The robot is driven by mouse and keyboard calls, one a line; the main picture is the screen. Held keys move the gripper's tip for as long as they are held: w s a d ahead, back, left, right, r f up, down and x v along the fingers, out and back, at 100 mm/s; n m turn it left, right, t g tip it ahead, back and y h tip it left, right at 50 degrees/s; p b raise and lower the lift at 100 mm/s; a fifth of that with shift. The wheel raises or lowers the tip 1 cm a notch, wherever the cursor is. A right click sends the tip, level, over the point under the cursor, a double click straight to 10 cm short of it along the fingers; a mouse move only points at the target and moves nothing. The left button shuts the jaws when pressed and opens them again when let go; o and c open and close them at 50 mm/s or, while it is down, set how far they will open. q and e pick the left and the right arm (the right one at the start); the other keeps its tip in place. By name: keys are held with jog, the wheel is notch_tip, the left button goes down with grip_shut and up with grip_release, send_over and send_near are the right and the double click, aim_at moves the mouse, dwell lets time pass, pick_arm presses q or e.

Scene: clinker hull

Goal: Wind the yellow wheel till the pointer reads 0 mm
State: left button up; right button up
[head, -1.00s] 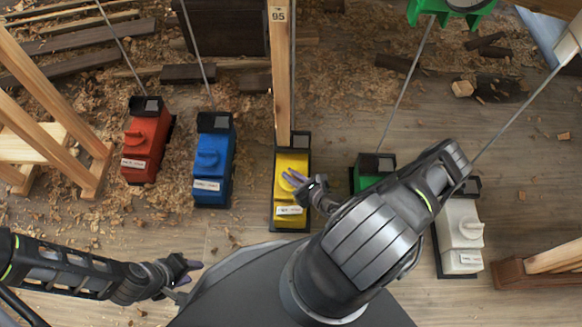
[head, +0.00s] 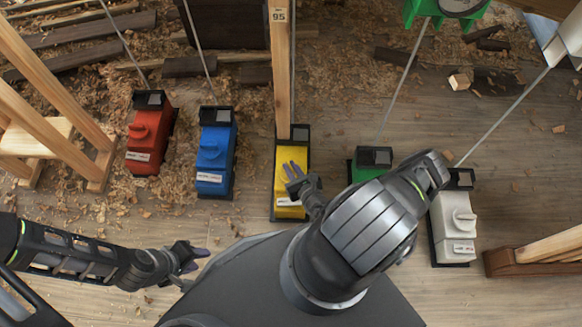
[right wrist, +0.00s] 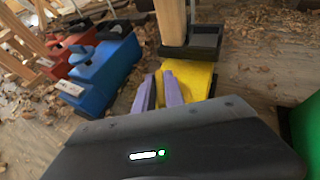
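The yellow winch box (head: 287,208) stands at the foot of an upright wooden post (head: 281,80). My right gripper (head: 293,166) is over its top, where the yellow wheel is mostly hidden by the fingers. In the right wrist view, the two purple fingers (right wrist: 160,88) lie close together with a narrow gap against the yellow box (right wrist: 194,77). I cannot tell whether they are shut on the wheel. My left gripper (head: 200,258) is apart from the boxes at lower left, its fingers spread and empty. I cannot make out a pointer or its reading.
Red (head: 150,140), blue (head: 214,158), green (head: 366,172) and white (head: 453,222) boxes stand in the same row, several with cables. My right forearm partly covers the green one. A wooden trestle (head: 60,120) stands left. Shavings and wood offcuts litter the floor.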

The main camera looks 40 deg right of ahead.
jog(key=o, duration=0.3)
jog(key=shift+o, duration=0.2)
jog(key=shift+s, duration=0.1)
jog(key=p+v, duration=0.2)
jog(key=v, duration=0.5)
jog(key=shift+s+r, duration=0.2)
jog(key=shift+s, duration=0.05)
